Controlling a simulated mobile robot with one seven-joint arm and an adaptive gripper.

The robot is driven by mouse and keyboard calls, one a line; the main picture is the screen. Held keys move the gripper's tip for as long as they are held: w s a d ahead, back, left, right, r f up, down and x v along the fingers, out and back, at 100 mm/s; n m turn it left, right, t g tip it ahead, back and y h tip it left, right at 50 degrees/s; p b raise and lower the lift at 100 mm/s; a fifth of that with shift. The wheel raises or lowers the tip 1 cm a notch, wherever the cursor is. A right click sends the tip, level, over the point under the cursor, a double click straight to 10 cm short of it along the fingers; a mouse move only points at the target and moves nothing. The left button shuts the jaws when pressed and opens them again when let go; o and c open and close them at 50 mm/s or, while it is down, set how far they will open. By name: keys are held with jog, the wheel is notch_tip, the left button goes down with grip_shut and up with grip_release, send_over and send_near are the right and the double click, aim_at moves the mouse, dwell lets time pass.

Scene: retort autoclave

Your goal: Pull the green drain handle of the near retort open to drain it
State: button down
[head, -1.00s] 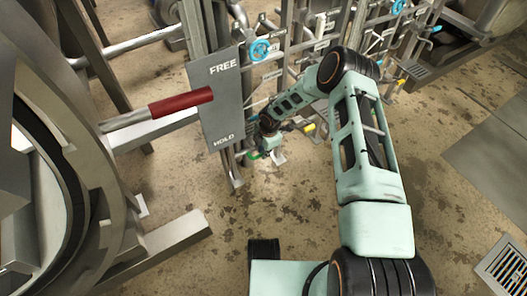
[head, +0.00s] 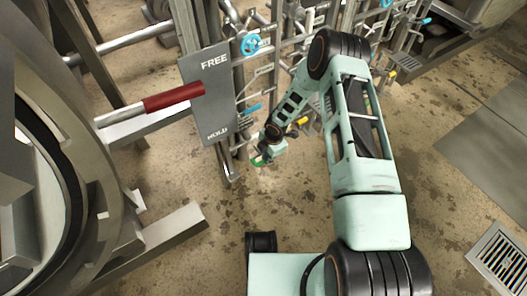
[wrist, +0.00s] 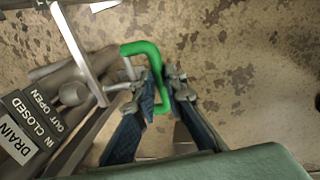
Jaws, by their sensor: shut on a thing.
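The green drain handle (wrist: 140,47) is a bent green bar in the wrist view, beside the pipework at left. My gripper (wrist: 163,88) has its two fingers closed around the bar's lower leg. In the head view my gripper (head: 268,152) is low, just right of the foot of the pipe stand, with a bit of the green handle (head: 257,162) showing at its tip. The drain label plate (wrist: 30,125) reads IN CLOSED, OUT OPEN. The handle's join to the pipe is partly unclear.
A grey FREE/HOLD plate (head: 207,95) with a red-gripped lever (head: 173,97) stands left of my arm. The near retort's round metal body (head: 70,150) fills the left. Pipes with a blue handwheel (head: 251,44) stand behind. The floor to the right is open, with a drain grate (head: 500,258).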

jog(key=shift+s+d+f, duration=0.1)
jog(key=shift+s+d, duration=0.2)
jog(key=shift+s, duration=0.1)
jog(key=c, duration=2.2)
grip_release()
jog(key=shift+c, duration=0.2)
jog(key=shift+w, duration=0.1)
notch_tip(320, 180, up, 12)
jog(key=s+d, duration=0.1)
jog(key=shift+s, duration=0.4)
